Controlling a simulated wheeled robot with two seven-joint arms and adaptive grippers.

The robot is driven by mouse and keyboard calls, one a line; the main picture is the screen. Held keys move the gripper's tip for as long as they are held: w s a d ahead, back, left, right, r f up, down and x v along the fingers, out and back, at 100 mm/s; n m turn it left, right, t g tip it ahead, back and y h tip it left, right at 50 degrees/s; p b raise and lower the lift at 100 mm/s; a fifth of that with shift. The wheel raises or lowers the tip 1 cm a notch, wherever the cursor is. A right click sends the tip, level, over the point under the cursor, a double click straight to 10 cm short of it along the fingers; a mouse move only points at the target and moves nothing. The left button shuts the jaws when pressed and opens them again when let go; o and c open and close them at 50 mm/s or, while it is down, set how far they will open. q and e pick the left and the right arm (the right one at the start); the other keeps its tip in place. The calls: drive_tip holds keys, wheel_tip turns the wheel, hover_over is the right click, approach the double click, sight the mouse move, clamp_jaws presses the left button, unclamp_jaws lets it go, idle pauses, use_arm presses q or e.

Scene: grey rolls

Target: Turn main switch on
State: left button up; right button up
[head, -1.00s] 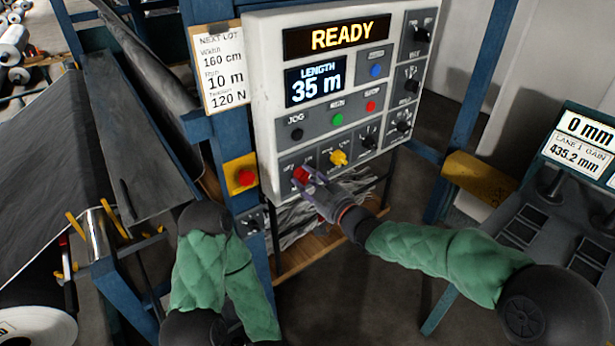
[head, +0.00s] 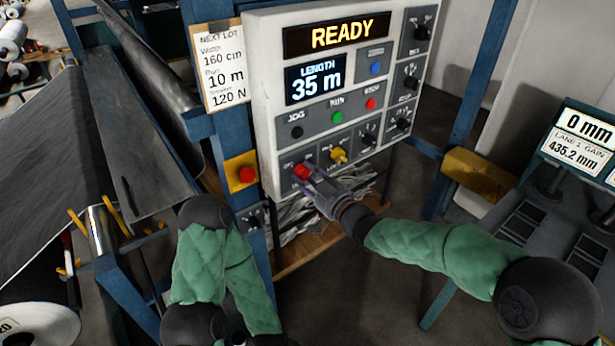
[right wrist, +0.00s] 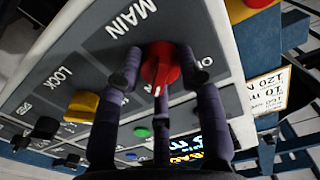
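The main switch (head: 302,173) is a red rotary knob at the lower left of the grey control panel (head: 261,100). In the right wrist view the red knob (right wrist: 160,64) sits beside the word MAIN, with a white mark on its near side. Its exact setting is hard to tell, as fingers cover part of it. My right gripper (head: 308,180) is at the knob; in the right wrist view its purple fingers (right wrist: 161,75) are closed around the knob from both sides, with a third finger below. My left gripper is not in view; only the left arm shows.
A yellow knob (head: 338,155) is just right of the main switch. Jog, run and stop buttons (head: 337,118) lie above it. A red button on a yellow plate (head: 245,174) is on the post to the left. The display (head: 338,35) reads READY.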

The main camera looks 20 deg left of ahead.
drive_tip(key=o, duration=0.3)
drive_tip(key=v, duration=1.2)
drive_tip(key=shift+f, duration=0.1)
